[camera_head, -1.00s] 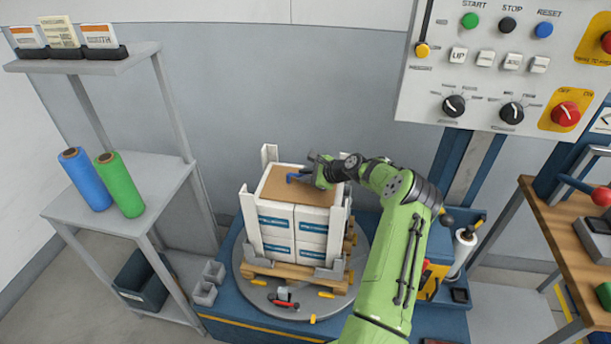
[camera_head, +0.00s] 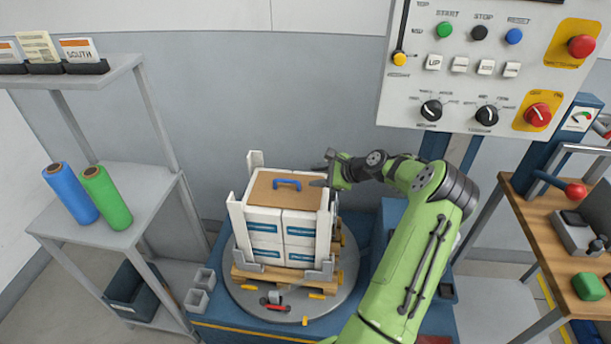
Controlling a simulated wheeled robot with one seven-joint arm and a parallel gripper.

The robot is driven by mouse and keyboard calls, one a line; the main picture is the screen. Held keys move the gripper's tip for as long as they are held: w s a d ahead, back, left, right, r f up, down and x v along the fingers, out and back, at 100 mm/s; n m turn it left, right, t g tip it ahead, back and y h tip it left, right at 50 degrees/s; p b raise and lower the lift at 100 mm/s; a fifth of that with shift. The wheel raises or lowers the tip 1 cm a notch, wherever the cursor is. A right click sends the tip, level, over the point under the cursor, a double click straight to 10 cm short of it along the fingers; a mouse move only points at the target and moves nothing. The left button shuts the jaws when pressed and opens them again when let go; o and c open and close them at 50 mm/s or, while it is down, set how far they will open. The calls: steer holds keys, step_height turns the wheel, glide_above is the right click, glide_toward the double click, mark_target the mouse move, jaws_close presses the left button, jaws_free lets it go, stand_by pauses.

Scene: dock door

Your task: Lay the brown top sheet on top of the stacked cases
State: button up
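The brown top sheet (camera_head: 270,197) lies flat on top of the stacked white cases (camera_head: 285,238). A blue handle (camera_head: 287,183) stands up from the middle of the sheet. The cases sit on a wooden pallet (camera_head: 262,276) between white and grey corner posts. My gripper (camera_head: 328,176) is to the right of the blue handle, near the back right corner of the stack, and is apart from the handle. Its fingers are small and dark here, and nothing shows between them. I cannot tell how wide they stand.
The pallet stands on a round grey turntable (camera_head: 334,303) with tools on its rim. A shelf with a blue roll (camera_head: 70,192) and a green roll (camera_head: 106,197) is at left. A control panel (camera_head: 475,75) hangs at upper right. A wooden bench (camera_head: 548,225) is at right.

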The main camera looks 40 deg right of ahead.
steer(key=a+r+n+g, duration=0.2)
steer(key=a+r+n, duration=0.15)
steer(key=a, duration=0.45)
steer(key=a+r+n+g, duration=0.25)
steer(key=a+n, duration=0.25)
steer(key=a, duration=0.3)
steer(key=a+r+n+g, duration=0.2)
steer(key=a+r+n, duration=0.25)
steer(key=a, duration=0.35)
steer(key=s+a+r+n+h, duration=0.3)
steer(key=s+a+r+n, duration=0.3)
steer(key=s+a, duration=0.35)
steer(key=s+a+n, duration=0.4)
steer(key=s+n, duration=0.2)
steer(key=s, duration=0.8)
steer(key=shift+s+n+t, duration=0.25)
steer(key=shift+n+t, duration=0.05)
steer(key=shift+t, duration=0.15)
